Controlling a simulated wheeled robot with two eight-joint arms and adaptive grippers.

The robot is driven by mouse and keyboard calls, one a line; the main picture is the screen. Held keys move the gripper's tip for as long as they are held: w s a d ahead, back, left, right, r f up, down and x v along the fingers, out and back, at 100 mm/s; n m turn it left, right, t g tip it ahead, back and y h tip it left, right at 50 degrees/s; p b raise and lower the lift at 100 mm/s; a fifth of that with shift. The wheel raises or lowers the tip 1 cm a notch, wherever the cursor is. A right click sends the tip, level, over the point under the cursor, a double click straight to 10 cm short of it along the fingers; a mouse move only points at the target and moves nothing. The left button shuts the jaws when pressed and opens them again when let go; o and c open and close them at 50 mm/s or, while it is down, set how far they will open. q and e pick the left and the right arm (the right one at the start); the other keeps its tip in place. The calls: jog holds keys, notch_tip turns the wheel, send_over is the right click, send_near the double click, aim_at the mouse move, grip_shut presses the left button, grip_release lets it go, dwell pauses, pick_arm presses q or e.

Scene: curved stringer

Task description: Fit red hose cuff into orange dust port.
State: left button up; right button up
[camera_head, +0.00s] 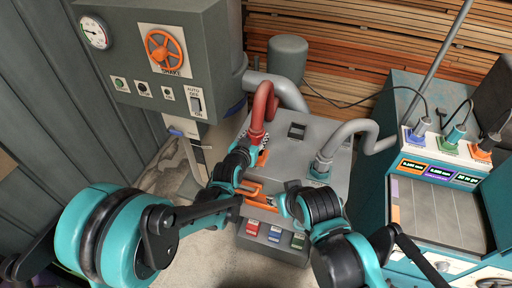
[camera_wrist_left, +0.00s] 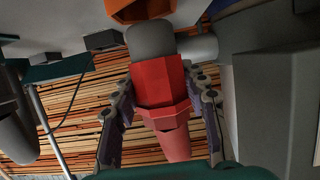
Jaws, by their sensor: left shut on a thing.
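The red hose cuff (camera_head: 258,127) ends the curved red hose (camera_head: 264,98) and points down at the grey machine in the head view. My left gripper (camera_head: 252,143) is shut on it. In the left wrist view the cuff (camera_wrist_left: 158,82) lies between my two fingers, with a grey round piece directly beyond it and an orange part (camera_wrist_left: 140,9) at the top edge. In the head view an orange patch (camera_head: 262,158), likely the dust port, shows just below the cuff, partly hidden by my gripper. I cannot tell whether they touch. My right gripper (camera_head: 285,203) is near the orange handle; its jaw opening is unclear.
An orange bar handle (camera_head: 256,193) sits on the grey machine (camera_head: 335,165). Red, blue and green switches (camera_head: 275,234) line its front. A grey hose (camera_head: 345,137) joins it at right. A cabinet with an orange wheel (camera_head: 164,49) stands at left, a teal bench (camera_head: 405,205) at right.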

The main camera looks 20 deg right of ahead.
pick_arm(q)
jog(key=shift+f+b, duration=0.95)
jog(key=shift+f, duration=1)
jog(key=shift+f, duration=0.2)
jog(key=o, duration=1.2)
jog(key=shift+o, duration=0.2)
jog(key=shift+r, duration=0.1)
